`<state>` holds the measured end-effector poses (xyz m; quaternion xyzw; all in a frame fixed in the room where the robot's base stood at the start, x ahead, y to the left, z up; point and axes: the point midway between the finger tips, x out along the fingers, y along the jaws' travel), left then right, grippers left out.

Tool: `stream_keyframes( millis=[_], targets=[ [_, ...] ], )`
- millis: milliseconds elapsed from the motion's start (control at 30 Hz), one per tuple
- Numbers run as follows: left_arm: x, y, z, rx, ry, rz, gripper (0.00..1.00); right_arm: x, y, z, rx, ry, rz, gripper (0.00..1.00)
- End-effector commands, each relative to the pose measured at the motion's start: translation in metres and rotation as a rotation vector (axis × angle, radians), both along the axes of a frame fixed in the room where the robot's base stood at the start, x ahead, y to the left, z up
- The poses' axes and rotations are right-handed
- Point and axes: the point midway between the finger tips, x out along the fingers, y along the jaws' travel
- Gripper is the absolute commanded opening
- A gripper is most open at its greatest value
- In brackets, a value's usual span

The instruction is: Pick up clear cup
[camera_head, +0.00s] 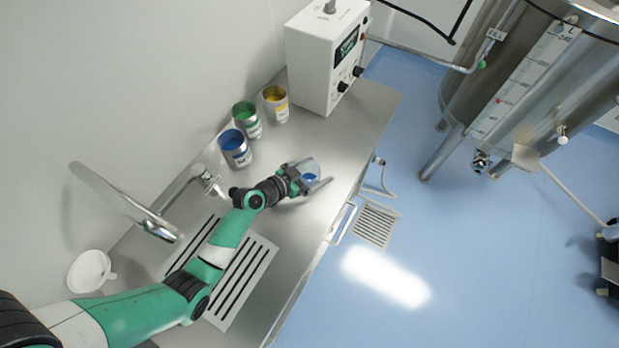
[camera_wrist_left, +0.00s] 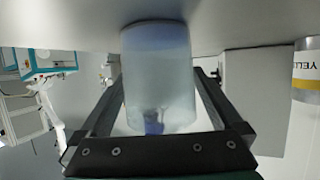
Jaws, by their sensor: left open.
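The clear cup (camera_head: 311,170) stands on the steel counter in the head view, with a blue patch showing in it. In the left wrist view the clear cup (camera_wrist_left: 158,75) looks translucent and bluish and fills the middle. My left gripper (camera_head: 309,179) is open, with one finger on each side of the cup. In the left wrist view its fingers (camera_wrist_left: 160,95) also flank the cup, with gaps visible beside it. I cannot tell whether either finger touches it. My right gripper is not in view.
Blue (camera_head: 235,148), green (camera_head: 246,119) and yellow (camera_head: 275,104) paint cans stand along the wall side of the counter (camera_head: 345,125). A white control box (camera_head: 326,58) stands at the far end. A tap (camera_head: 130,200) and slotted drain (camera_head: 243,280) lie nearer. A steel tank (camera_head: 535,80) stands at right.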

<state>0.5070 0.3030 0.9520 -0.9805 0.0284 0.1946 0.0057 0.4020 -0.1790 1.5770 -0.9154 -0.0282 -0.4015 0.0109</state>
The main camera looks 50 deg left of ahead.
Motion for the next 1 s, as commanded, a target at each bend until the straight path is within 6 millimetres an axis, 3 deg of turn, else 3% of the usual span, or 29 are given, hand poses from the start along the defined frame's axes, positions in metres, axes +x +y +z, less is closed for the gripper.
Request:
stream_keyframes(
  millis=[267,367,700,1000],
  targets=[
    [0.0078,-0.0006,-0.0033,0.000,0.000,0.000,1.00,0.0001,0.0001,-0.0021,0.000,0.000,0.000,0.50],
    [0.0077,-0.0005,-0.0033,0.000,0.000,0.000,0.86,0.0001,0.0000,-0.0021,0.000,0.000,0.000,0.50],
    [0.0075,-0.0005,-0.0032,0.000,0.000,0.000,0.24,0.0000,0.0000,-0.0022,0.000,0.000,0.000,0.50],
    [0.0077,-0.0004,0.0003,0.001,-0.001,0.000,0.24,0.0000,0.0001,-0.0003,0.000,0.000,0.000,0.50]
  ],
)
